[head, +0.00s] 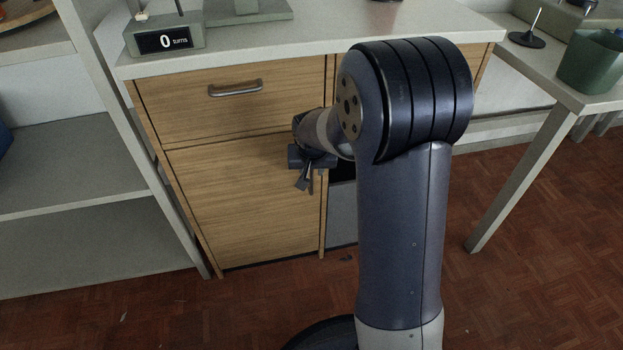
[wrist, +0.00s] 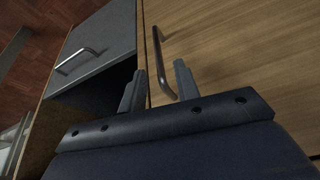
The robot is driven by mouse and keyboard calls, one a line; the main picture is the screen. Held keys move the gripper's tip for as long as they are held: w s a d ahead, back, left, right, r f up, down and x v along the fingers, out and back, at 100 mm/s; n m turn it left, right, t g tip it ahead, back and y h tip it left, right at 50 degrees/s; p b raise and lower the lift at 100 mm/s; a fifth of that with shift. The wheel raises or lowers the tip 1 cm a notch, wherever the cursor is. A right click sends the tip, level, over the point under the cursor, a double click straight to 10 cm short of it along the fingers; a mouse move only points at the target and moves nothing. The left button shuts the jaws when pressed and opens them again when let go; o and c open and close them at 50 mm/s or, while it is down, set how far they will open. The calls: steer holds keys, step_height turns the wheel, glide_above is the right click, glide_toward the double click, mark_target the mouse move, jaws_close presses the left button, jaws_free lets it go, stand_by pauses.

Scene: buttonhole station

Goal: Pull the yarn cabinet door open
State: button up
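The yarn cabinet door (head: 235,205) is a light wooden panel below a drawer, and it looks shut. It also fills the right of the wrist view (wrist: 245,50). Its curved metal handle (wrist: 160,66) shows in the wrist view; in the head view my gripper and arm hide it. My gripper (head: 304,184) is in front of the door's right edge. In the wrist view, my gripper's two fingers (wrist: 159,76) stand apart on either side of the handle, with gaps showing. Whether they touch it cannot be seen.
A wooden drawer (head: 200,98) with a metal handle is above the door. A grey-fronted unit (wrist: 98,55) with its own handle is beside the door, with a dark gap above it. Grey shelves (head: 85,200) stand at the left. Parquet floor before the door looks mostly clear.

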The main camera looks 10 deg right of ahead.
mark_target(312, 174)
steer(key=shift+b+x, duration=0.5)
steer(key=shift+x, duration=1.7)
steer(key=shift+c, duration=0.2)
jaws_close()
